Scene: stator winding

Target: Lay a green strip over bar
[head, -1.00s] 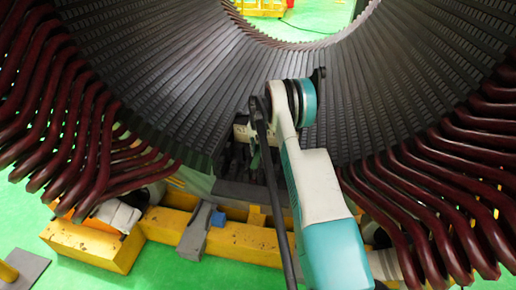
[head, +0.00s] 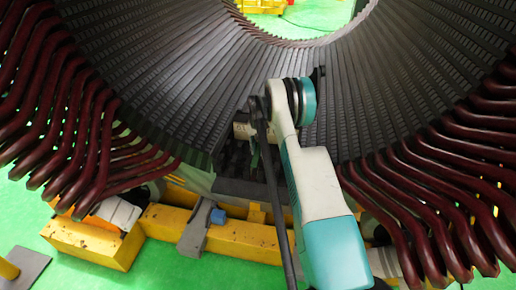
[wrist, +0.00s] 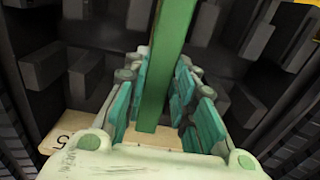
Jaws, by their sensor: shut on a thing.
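A long green strip (wrist: 165,60) runs upright through the middle of the wrist view, its upper end leaving the picture. My gripper (wrist: 161,98) has its teal-padded fingers on both sides of the strip and is shut on it. In the head view a short dark green piece (head: 255,158) shows beside my arm; the fingers there are mostly hidden. Dark red bars (head: 75,130) fan out of the stator core (head: 160,75) on the left, and more bars (head: 425,195) on the right. I cannot tell which bar lies under the strip.
A yellow support beam (head: 165,222) with a grey bracket (head: 198,232) stands below the core.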

